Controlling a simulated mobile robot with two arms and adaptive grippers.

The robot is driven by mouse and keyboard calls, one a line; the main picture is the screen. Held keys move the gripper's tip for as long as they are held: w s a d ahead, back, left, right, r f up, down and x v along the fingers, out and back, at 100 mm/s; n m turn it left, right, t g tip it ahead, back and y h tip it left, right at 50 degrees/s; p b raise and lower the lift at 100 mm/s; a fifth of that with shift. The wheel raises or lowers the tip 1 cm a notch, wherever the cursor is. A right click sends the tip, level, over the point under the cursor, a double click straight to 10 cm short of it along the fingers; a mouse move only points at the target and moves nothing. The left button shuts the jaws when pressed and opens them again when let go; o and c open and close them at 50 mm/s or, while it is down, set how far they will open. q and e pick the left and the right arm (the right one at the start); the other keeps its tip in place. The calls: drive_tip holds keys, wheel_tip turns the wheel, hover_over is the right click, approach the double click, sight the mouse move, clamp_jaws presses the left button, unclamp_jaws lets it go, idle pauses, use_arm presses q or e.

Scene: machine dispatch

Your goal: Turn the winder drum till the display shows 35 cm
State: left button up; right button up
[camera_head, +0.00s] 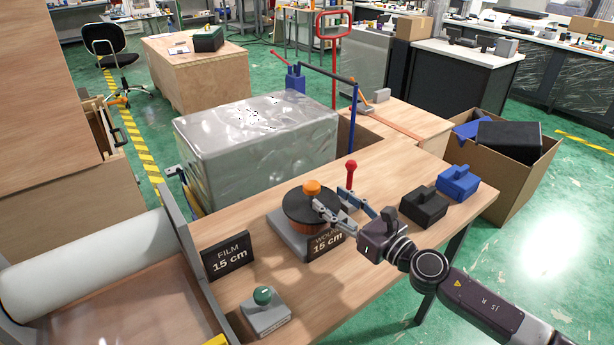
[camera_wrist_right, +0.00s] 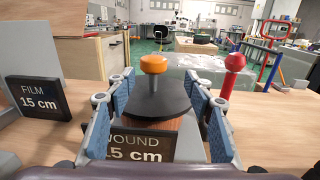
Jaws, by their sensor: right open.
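The winder drum (camera_head: 308,208) has a dark round top and a brown side, and sits on a grey base on the wooden table. An orange knob (camera_head: 312,187) stands up from its top. It also shows in the right wrist view (camera_wrist_right: 153,64). The display (camera_head: 326,243) on the winder's front reads 15 cm, partly covered by my gripper in the head view. In the right wrist view it reads "...OUND" and "...5 cm". My right gripper (camera_head: 334,203) is open, its blue-padded fingers apart in front of and beside the drum. My left gripper is not in view.
A sign (camera_head: 228,256) reading FILM 15 cm stands left of the drum. A red-topped lever (camera_head: 350,174) rises close behind the gripper. A green button box (camera_head: 265,310) is nearer the front. Black (camera_head: 424,207) and blue (camera_head: 458,182) blocks stand right. A wrapped pallet load (camera_head: 256,150) is behind.

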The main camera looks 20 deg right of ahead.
sight(317, 193)
drive_tip(key=shift+s+a+r+y, duration=0.1)
drive_tip(key=shift+s+a+y, duration=0.1)
drive_tip(key=shift+a+y, duration=0.15)
drive_tip(key=shift+w+a+r, duration=0.1)
drive_tip(key=shift+w+r, duration=0.05)
drive_tip(key=shift+r, duration=0.05)
drive_tip(key=p+x, duration=0.1)
drive_tip(key=x, duration=0.5)
drive_tip(key=shift+f+p, duration=0.2)
drive_tip(key=shift+p, duration=0.2)
drive_tip(key=shift+w+a, duration=0.2)
drive_tip(key=shift+w, duration=0.15)
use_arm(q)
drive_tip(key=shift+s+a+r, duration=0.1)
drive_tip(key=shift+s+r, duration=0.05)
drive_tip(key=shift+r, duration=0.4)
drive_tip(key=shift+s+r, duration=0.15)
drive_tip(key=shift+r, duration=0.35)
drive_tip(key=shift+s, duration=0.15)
use_arm(e)
clamp_jaws()
